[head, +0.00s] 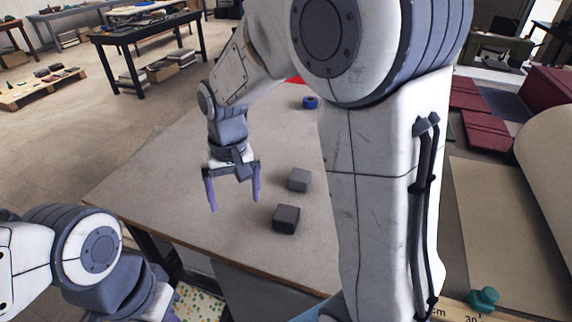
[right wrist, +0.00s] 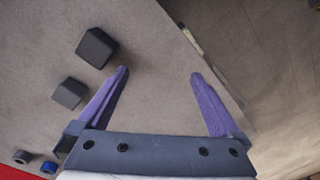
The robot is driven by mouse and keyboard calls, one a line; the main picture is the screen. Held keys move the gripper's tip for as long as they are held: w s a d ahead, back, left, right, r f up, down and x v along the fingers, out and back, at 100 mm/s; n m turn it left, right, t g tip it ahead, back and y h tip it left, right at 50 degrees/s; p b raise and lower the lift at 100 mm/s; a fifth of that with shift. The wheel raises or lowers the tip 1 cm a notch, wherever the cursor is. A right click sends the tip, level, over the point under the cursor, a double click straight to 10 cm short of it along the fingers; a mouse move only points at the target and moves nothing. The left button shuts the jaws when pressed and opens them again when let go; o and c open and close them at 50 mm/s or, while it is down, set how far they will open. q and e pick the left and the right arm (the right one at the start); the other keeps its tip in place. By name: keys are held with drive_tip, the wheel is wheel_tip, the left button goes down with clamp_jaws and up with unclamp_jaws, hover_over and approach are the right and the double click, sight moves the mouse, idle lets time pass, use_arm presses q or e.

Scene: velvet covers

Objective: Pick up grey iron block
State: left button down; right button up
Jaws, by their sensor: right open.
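Two block-shaped pieces lie on the table (head: 150,180). The lighter grey block (head: 299,180) is the farther one in the head view. A darker charcoal block (head: 286,218) is nearer. I cannot tell by looks alone which is iron. In the right wrist view the darker block (right wrist: 97,47) is at upper left and the grey block (right wrist: 69,93) below it. My right gripper (head: 235,204) is open and empty, above the table and left of both blocks in the head view. In the right wrist view both blocks lie outside its left finger. My left gripper is out of view.
A blue ring-shaped object (head: 310,102) lies farther back near a red patch (head: 294,80). My right arm hides the table's right part. Dark red folded pieces (head: 487,133) and a large beige roll (head: 552,165) are at right. The table's left side is clear.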

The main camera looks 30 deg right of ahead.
drive_tip(key=w+d+m+p, duration=0.1)
drive_tip(key=w+d+m, duration=0.1)
drive_tip(key=d, duration=0.5)
drive_tip(key=w+d+f+m, duration=0.1)
drive_tip(key=w+d+m, duration=0.2)
drive_tip(key=d, duration=0.4)
drive_tip(key=w+d+f+m+p, duration=0.1)
drive_tip(key=w+d+m, duration=0.1)
drive_tip(key=w+d, duration=0.2)
drive_tip(key=shift+w+d+f+m+h+p, duration=0.1)
drive_tip(key=shift+w+d+m+h+p, duration=0.1)
drive_tip(key=shift+d, duration=0.65)
drive_tip(key=shift+w+d+m+h+p, duration=0.1)
drive_tip(key=shift+w+d+m+p, duration=0.1)
drive_tip(key=shift+d, duration=0.65)
hover_over(300, 174)
drive_tip(key=f, duration=0.4)
drive_tip(key=shift+s+f+p, duration=0.2)
drive_tip(key=shift+f+p, duration=0.1)
drive_tip(key=shift+p, duration=0.05)
wheel_tip(300, 174, down, 6)
drive_tip(key=shift+w+r+p, duration=0.1)
drive_tip(key=shift+r+p, duration=0.15)
drive_tip(key=shift+p, duration=0.8)
drive_tip(key=shift+f, duration=0.35)
clamp_jaws()
drive_tip(key=shift+w+r, duration=0.1)
